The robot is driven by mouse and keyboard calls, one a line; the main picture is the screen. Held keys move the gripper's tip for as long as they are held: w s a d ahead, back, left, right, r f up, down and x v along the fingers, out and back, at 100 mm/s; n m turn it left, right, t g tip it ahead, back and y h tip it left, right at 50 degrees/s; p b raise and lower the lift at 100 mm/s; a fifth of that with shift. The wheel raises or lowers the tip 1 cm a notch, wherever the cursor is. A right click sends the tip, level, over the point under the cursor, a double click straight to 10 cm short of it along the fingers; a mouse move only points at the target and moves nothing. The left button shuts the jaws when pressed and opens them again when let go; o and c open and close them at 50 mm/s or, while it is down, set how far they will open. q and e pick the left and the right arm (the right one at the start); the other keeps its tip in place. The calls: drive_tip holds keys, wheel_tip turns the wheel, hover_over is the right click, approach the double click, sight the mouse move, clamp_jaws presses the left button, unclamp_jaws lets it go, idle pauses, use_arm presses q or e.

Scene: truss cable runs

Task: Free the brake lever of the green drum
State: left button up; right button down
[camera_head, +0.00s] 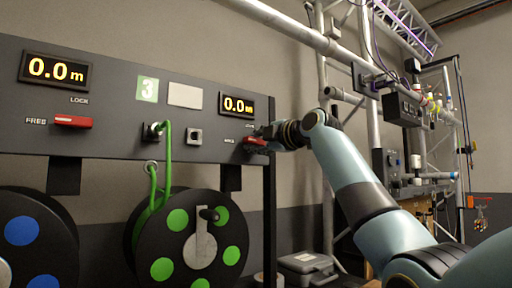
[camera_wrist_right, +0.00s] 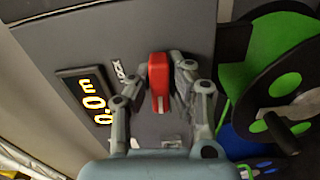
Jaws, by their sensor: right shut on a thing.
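The green drum (camera_head: 190,240), a black reel with green discs and a crank handle, hangs below the panel in the head view. It also shows at the right of the right wrist view (camera_wrist_right: 285,85). Its red brake lever (camera_head: 257,142) is on the panel under the right display, beside the FREE and LOCK labels, and lies roughly level. My right gripper (camera_head: 262,136) is at this lever. In the right wrist view its fingers stand on both sides of the red lever (camera_wrist_right: 158,75), shut on it. My left gripper is not in view.
The dark panel (camera_head: 110,85) also carries a left display, a second red lever (camera_head: 73,121) and a green cable (camera_head: 166,165) running from a socket to the drum. A blue-disc drum (camera_head: 35,245) stands at left. Metal truss, hanging gear and a grey case (camera_head: 306,265) are at right.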

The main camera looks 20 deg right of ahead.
drive_tip(key=shift+f+n, duration=0.15)
drive_tip(key=shift+n, duration=0.55)
drive_tip(key=c, duration=1.2)
unclamp_jaws()
drive_tip(key=shift+c, duration=0.2)
drive_tip(key=v, duration=1.2)
